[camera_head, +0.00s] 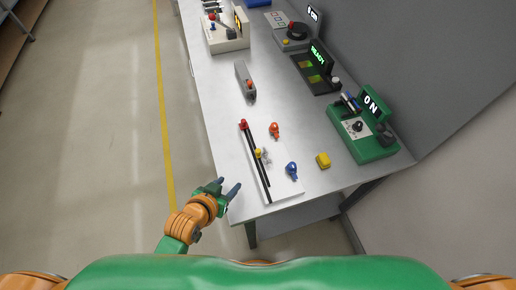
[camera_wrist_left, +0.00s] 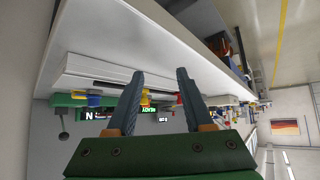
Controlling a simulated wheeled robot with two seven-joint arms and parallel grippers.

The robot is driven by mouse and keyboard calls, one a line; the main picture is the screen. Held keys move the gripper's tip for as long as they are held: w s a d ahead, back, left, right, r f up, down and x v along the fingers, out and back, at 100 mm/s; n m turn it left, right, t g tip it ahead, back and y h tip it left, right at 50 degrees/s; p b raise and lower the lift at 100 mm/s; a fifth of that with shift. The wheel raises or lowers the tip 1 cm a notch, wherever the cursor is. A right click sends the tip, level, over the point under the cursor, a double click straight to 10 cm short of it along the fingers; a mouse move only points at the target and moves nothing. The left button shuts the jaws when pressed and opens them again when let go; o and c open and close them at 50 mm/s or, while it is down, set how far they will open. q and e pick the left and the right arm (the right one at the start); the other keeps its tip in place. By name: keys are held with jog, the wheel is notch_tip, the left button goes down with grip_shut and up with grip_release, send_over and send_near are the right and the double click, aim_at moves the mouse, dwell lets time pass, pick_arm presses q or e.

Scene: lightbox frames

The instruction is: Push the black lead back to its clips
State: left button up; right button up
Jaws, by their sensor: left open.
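A white board (camera_head: 281,184) lies near the front left edge of the metal table. Two thin black strips run lengthwise along its left side; I take one as the black lead (camera_head: 250,152), but cannot tell which. My left gripper (camera_head: 230,188) is open and empty, just off the table's left edge, left of the board's near end. In the left wrist view, the open fingers (camera_wrist_left: 160,100) appear in front of the board's side (camera_wrist_left: 84,73). My right gripper is out of view.
A yellow block (camera_head: 323,160) and a green device (camera_head: 362,138) stand further right. A grey tool (camera_head: 244,80) lies beyond the board. The floor left of the table is clear.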

aim_at(257, 153)
pick_arm(q)
jog(key=w+d+r+t+h, duration=0.1)
jog(key=w+d+r+m+t+h, duration=0.1)
jog(key=w+d, duration=0.1)
jog(key=w+d+r+t, duration=0.1)
jog(key=w+d, duration=0.1)
jog(key=shift+d+h, duration=0.2)
jog(key=shift+h, duration=0.2)
jog(key=x, duration=0.7)
jog(key=shift+w+d+r+b, duration=0.1)
jog(key=shift+w+r+b, duration=0.05)
jog(key=shift+r+b, duration=0.15)
jog(key=shift+t, duration=0.3)
jog(key=shift+c, duration=0.9)
grip_shut()
